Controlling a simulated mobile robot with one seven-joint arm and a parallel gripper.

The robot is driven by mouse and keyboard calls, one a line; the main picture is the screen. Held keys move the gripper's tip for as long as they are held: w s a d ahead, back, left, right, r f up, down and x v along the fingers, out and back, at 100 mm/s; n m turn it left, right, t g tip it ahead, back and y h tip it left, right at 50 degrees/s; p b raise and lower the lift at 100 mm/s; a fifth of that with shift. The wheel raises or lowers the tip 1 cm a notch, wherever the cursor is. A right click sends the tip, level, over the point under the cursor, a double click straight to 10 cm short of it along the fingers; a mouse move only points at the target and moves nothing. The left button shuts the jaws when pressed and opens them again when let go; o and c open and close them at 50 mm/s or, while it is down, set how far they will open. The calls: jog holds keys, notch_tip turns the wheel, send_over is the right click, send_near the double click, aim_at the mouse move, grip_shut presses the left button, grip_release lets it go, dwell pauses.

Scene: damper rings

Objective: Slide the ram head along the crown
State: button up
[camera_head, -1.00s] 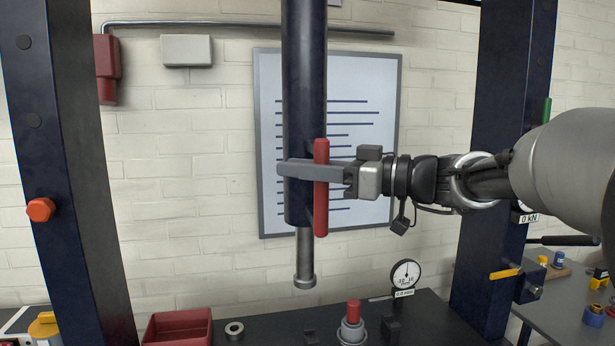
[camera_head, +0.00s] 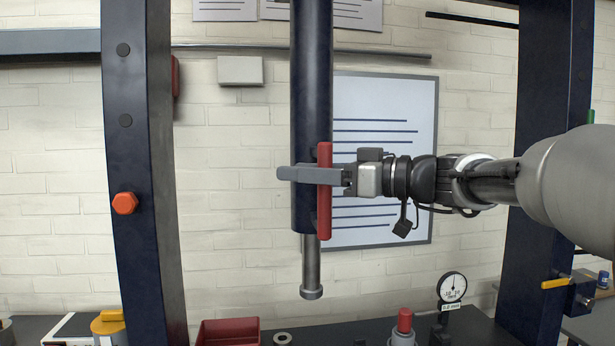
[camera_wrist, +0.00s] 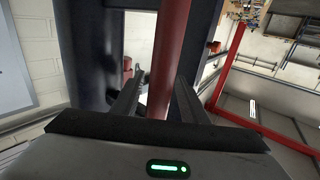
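The ram head is a dark blue vertical cylinder (camera_head: 311,90) with a thin steel rod (camera_head: 311,270) hanging below it. A red upright handle bar (camera_head: 325,220) is at its right side; the bar also shows in the wrist view (camera_wrist: 168,55). My gripper (camera_head: 283,174) comes in level from the right, its fingers on both sides of the bar and reaching across the cylinder's front. The bar stands between the fingers in the wrist view (camera_wrist: 160,75); the contact itself is partly hidden behind the gripper body. The crown is out of view above.
Dark blue frame posts stand left (camera_head: 138,240) and right (camera_head: 545,150). On the bench below are a red tray (camera_head: 228,332), a ring (camera_head: 282,338), a red-topped part (camera_head: 404,322) and a dial gauge (camera_head: 452,288). The rod's end hangs clear above the bench.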

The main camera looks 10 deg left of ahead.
jog(key=shift+d, duration=0.3)
jog(key=shift+b+v, duration=0.8)
jog(key=shift+v, duration=0.05)
jog(key=shift+s+d+f+b, duration=0.15)
jog(key=shift+d+b, duration=0.25)
jog(key=shift+d, duration=0.15)
jog(key=shift+b+v, duration=0.95)
jog(key=shift+v, duration=1.45)
